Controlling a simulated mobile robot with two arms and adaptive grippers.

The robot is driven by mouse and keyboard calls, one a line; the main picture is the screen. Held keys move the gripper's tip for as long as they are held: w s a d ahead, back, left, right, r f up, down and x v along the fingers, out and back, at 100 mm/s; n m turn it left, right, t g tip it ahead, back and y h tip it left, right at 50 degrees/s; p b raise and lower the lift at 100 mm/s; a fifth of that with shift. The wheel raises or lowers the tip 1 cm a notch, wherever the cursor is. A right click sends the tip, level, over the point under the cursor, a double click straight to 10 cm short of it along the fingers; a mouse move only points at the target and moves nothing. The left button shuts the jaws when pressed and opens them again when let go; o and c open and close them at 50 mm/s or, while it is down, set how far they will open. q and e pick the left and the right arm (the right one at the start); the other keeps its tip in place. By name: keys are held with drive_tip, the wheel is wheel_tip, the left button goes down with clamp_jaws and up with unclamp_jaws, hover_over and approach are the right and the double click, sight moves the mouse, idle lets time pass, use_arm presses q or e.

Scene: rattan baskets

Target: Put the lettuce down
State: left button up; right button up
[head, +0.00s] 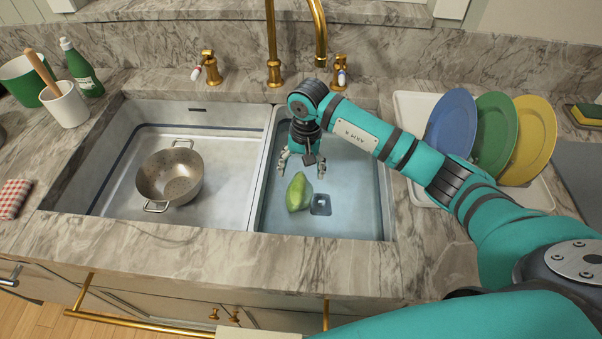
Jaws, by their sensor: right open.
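The lettuce (299,192), a pale green elongated head, lies in the right basin of the sink (345,215), beside the square drain. My right gripper (302,170) points down into that basin, just above the lettuce. Its fingers are spread apart and hold nothing. In this view the fingertips overlap the area just behind the lettuce's upper end; I cannot tell whether they touch it. My left gripper is not in view.
A metal colander (170,176) sits in the left basin. Blue, green and yellow plates (450,122) stand in a white rack at the right. The brass faucet (272,45) rises behind the sink. A white cup (66,106) and green bottle (82,70) stand at the left.

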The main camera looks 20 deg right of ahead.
sight(303, 183)
drive_tip(key=shift+d+r+p, duration=0.1)
drive_tip(key=shift+r+p, duration=0.35)
drive_tip(key=shift+r, duration=1.25)
